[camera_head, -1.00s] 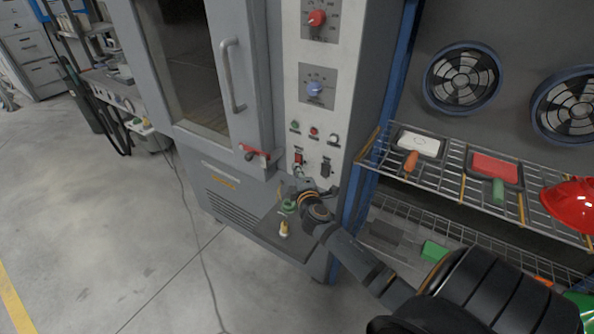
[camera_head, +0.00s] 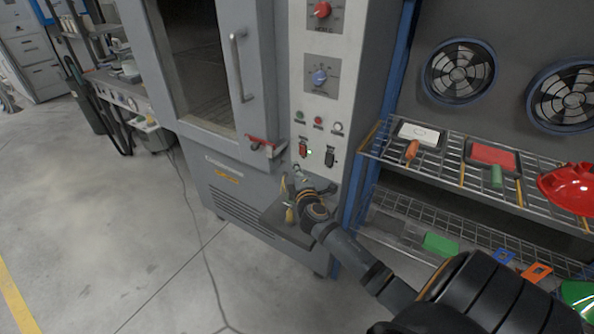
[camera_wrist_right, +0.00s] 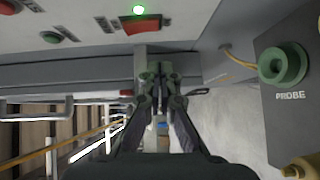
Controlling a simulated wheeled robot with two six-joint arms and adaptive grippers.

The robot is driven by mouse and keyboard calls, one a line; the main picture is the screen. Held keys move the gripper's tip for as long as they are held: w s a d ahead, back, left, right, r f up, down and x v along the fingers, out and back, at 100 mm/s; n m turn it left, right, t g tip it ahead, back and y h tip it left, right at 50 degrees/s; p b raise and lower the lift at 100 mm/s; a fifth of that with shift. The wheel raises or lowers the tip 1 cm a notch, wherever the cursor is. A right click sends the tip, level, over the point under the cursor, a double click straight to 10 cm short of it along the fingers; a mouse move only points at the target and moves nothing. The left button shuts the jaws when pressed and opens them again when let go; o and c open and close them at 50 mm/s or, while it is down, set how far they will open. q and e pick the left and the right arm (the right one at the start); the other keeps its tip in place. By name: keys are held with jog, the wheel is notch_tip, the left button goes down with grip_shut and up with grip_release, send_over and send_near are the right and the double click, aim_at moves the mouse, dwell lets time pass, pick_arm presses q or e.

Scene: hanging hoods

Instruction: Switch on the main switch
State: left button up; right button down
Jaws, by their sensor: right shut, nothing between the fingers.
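The red rocker switch (camera_head: 303,149) sits low on the pale control panel, beside a dark switch (camera_head: 329,157). A small bright spot shows at the red switch's right edge. In the right wrist view the red switch (camera_wrist_right: 142,24) is at the top, with a lit green lamp (camera_wrist_right: 138,9) just above it. My right gripper (camera_head: 296,172) is just below the red switch, its fingers shut and empty. In the right wrist view the shut fingertips (camera_wrist_right: 158,70) appear below the switch, apparently apart from it. My left gripper is not in view.
A red-handled latch (camera_head: 262,146) and the oven door handle (camera_head: 237,68) are left of the panel. A ledge with a green probe socket (camera_wrist_right: 283,64) juts out below. A wire shelf (camera_head: 450,168) with tools stands right. Open floor lies left.

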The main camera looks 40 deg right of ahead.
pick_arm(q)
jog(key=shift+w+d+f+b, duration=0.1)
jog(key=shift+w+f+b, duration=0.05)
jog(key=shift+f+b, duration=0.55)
pick_arm(e)
jog(key=f+v, duration=0.1)
jog(key=v, duration=0.8)
jog(key=shift+s+f, duration=0.25)
jog(key=shift+f, duration=0.1)
